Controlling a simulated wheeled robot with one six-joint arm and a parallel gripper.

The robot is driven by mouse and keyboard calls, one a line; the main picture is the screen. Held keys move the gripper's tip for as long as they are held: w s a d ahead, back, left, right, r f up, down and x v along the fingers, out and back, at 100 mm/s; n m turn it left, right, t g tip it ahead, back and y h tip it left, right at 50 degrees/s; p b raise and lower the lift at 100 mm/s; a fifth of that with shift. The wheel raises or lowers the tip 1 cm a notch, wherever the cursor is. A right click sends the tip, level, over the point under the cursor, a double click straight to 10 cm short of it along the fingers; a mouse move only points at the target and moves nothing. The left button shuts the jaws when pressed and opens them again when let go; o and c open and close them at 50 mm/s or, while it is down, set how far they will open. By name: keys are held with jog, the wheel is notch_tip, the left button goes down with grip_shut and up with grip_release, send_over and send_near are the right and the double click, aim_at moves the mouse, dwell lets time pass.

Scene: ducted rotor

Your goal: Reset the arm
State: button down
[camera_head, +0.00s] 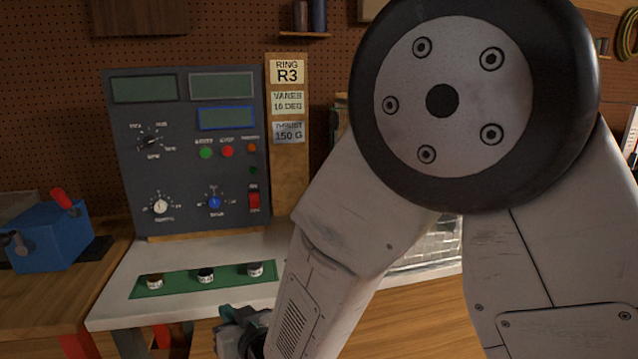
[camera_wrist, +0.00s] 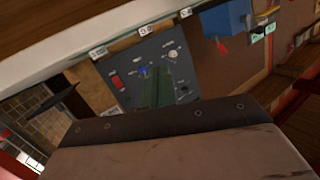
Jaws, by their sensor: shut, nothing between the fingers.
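My gripper (camera_head: 237,322) shows at the bottom of the head view, partly cut off by the lower edge. It is in front of the white bench and below the green strip. Its dark and teal parts are small there, with nothing seen held in them. In the wrist view my gripper's green fingers (camera_wrist: 158,88) stand close together and empty, seen against the control panel (camera_wrist: 130,77). My arm is folded, with its large round joint at the upper right of the head view and the forearm sloping down to the left.
The grey control panel (camera_head: 187,150) stands at the back of the white bench (camera_head: 112,300). A green strip (camera_head: 180,281) with three small jars lies before it. A blue box (camera_head: 48,238) with a red handle is at left. A label board (camera_head: 289,180) stands beside the panel.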

jog(key=s+d+f+g+h, duration=0.1)
jog(key=s+d+g+h, duration=0.25)
jog(key=d, duration=0.55)
jog(key=s+d+f+g+h, duration=0.15)
jog(key=d+g+h, duration=0.3)
jog(key=d, duration=0.45)
jog(key=s+d+r+m+g, duration=0.1)
jog(key=s+d+r+m, duration=0.1)
jog(key=s+d+r, duration=0.3)
jog(key=s+d+r+m+h, duration=0.1)
jog(key=s+d+r, duration=0.5)
jog(key=d, duration=0.6)
jog(key=s+d+r+m+g+h, duration=0.1)
jog(key=s+d+r+m, duration=0.2)
jog(key=s+d+r, duration=0.3)
jog(key=shift+s+d+r+g, duration=0.25)
jog(key=shift+s+d, duration=0.5)
jog(key=shift+d, duration=0.9)
jog(key=shift+f, duration=0.1)
